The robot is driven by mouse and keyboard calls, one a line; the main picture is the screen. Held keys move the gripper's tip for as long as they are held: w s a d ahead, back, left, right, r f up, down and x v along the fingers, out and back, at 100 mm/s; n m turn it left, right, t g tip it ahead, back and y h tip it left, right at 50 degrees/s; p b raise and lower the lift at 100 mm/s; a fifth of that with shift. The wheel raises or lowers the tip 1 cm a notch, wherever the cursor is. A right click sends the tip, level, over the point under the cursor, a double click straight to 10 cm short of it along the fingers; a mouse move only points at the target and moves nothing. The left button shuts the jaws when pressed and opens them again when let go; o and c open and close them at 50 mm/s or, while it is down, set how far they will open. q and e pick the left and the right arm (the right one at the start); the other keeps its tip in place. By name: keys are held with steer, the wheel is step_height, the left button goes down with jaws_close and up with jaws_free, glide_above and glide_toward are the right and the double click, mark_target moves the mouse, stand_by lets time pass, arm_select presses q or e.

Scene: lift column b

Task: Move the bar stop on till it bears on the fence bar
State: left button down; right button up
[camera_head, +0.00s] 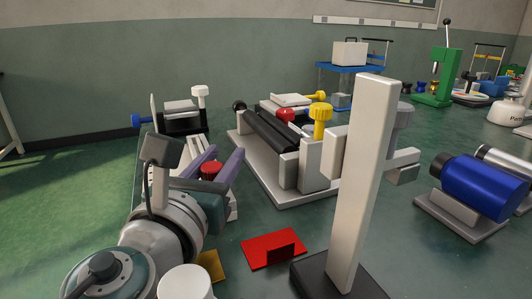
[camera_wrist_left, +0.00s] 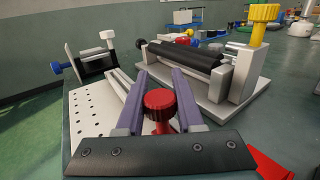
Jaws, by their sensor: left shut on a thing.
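My left gripper (camera_head: 225,160) has two purple fingers shut on a red knob (camera_head: 211,170). The wrist view shows the same red knob (camera_wrist_left: 160,103) between the fingers, with a red stem below it. I take this knob to be part of the bar stop, whose body is mostly hidden by the fingers and palm. Pale rails (camera_wrist_left: 122,84) run away from it along a perforated plate (camera_wrist_left: 85,110). At the plate's far left stands a dark block with a blue knob (camera_wrist_left: 56,68) and a white knob (camera_wrist_left: 106,35). I cannot tell which part is the fence bar, nor whether the stop touches it.
A roller device with black rollers (camera_head: 270,133) and a yellow knob (camera_head: 320,112) stands right of the gripper. A pale upright post (camera_head: 362,180) stands in front and hides part of the scene. A red angled plate (camera_head: 268,252) lies nearby. A blue cylinder (camera_head: 482,187) is at right.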

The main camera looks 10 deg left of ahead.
arm_select(q)
steer(key=w+a, duration=0.1)
steer(key=w+a+b, duration=0.1)
steer(key=w, duration=0.1)
steer(key=w+a, duration=0.1)
steer(key=w, duration=0.1)
steer(key=shift+w+a, duration=0.1)
steer(key=shift+a, duration=0.25)
steer(key=shift+f, duration=0.15)
steer(key=c, duration=0.9)
jaws_free()
steer(key=o, duration=0.4)
steer(key=shift+w, duration=0.1)
steer(key=shift+s, duration=0.4)
steer(key=s+p, duration=0.1)
steer(key=s, duration=0.8)
steer(key=shift+s, duration=0.15)
